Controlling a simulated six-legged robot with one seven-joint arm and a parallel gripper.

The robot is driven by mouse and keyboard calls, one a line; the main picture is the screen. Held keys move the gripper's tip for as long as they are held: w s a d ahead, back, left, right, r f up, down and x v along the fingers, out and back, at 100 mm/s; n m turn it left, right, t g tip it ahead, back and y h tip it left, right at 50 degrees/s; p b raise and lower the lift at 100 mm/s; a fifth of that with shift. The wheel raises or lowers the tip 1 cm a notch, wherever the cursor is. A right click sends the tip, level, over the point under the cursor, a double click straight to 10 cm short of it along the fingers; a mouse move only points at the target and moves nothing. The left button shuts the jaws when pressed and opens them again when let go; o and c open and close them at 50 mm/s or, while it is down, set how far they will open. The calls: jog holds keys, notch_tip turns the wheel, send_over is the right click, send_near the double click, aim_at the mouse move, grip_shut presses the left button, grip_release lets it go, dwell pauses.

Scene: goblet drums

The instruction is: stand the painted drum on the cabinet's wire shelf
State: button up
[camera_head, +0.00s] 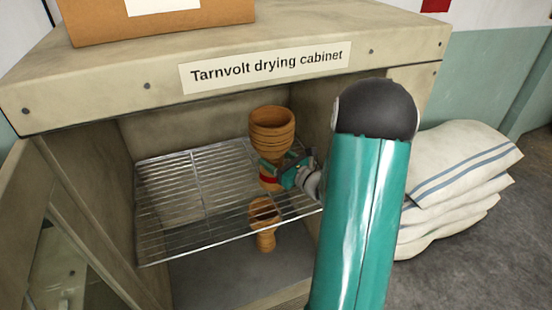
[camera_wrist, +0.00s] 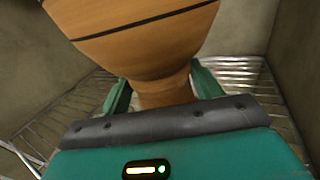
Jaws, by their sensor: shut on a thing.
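The painted drum (camera_head: 272,130) is an orange-brown goblet shape with dark lines and a red band low down. It is upright inside the cabinet (camera_head: 400,50), over the right part of the wire shelf (camera_head: 185,195). My gripper (camera_head: 278,172) is shut on its narrow waist from the right. In the wrist view the drum's bowl (camera_wrist: 140,40) fills the top middle, with a finger on each side of the waist. I cannot tell whether its foot touches the wires.
A second, similar drum (camera_head: 264,238) stands below the shelf, seen partly through the wires. The shelf's left part is bare. The cabinet's door (camera_head: 70,250) is open at left. A cardboard box (camera_head: 150,22) sits on top. Folded striped sacks (camera_head: 455,185) are stacked at right.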

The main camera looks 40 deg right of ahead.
jog(key=shift+f, duration=0.1)
jog(key=o, duration=1.5)
jog(key=shift+f, duration=0.1)
